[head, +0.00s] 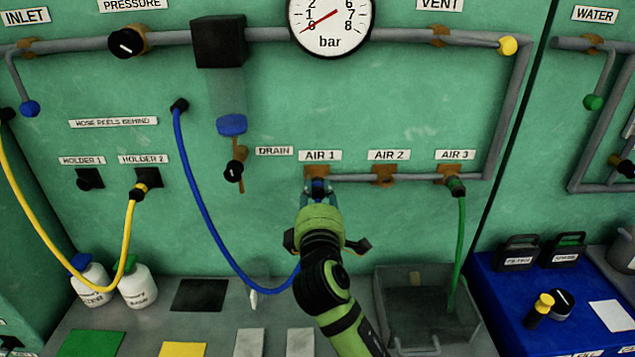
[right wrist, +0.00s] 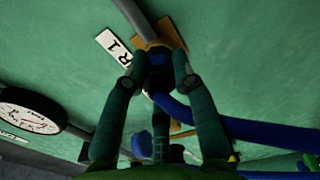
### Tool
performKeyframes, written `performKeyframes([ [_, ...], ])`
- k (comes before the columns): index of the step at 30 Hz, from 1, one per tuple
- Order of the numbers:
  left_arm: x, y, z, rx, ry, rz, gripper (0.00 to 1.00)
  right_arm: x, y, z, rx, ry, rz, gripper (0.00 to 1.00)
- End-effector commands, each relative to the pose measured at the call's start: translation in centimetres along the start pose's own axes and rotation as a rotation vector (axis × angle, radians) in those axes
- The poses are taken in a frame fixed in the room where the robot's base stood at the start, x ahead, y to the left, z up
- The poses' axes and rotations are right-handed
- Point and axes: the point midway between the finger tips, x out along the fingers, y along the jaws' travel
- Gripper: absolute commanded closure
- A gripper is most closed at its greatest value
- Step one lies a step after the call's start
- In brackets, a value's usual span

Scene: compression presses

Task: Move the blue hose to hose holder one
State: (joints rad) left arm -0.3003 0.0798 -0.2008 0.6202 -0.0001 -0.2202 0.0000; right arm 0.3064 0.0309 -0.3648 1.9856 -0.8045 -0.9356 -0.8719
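The blue hose (head: 214,235) runs from a wall fitting left of the drain, sags toward the bench, and passes behind my right arm. Its end connector (head: 319,187) is at the AIR 1 port (head: 317,170). My right gripper (head: 319,194) is at this connector, one finger on each side. In the right wrist view the fingers (right wrist: 159,70) close in on the dark blue connector, and the blue hose (right wrist: 240,128) trails off right. Holder 1 (head: 89,179) is black and empty, at the left of the wall. My left gripper is out of view.
Holder 2 (head: 148,178) holds the yellow hose (head: 126,252). The green hose (head: 461,240) hangs from AIR 3 into a grey bin (head: 395,310). AIR 2 (head: 384,175) is empty. The drain valve (head: 234,171) sticks out between AIR 1 and the holders. Bottles (head: 138,287) stand below the holders.

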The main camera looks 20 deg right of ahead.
Motion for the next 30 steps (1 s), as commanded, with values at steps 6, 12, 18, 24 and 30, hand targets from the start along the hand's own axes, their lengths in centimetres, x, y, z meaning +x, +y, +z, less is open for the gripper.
performKeyframes([
  [6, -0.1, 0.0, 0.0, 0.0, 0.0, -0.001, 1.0, -0.2, 0.2, 0.0, 0.001, 0.0, 0.004, 1.0],
  [12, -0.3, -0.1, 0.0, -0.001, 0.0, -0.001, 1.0, -0.7, 0.2, 0.0, 0.001, 0.001, 0.003, 1.0],
  [18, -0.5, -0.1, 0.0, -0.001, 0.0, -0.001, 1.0, -1.2, 0.1, 0.0, 0.001, 0.001, 0.001, 1.0],
  [24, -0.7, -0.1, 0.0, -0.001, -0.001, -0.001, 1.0, -1.7, 0.2, 0.0, 0.001, 0.0, 0.003, 1.0],
  [30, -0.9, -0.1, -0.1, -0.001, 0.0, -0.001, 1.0, -2.2, 0.2, 0.0, 0.0, 0.0, 0.002, 1.0],
])
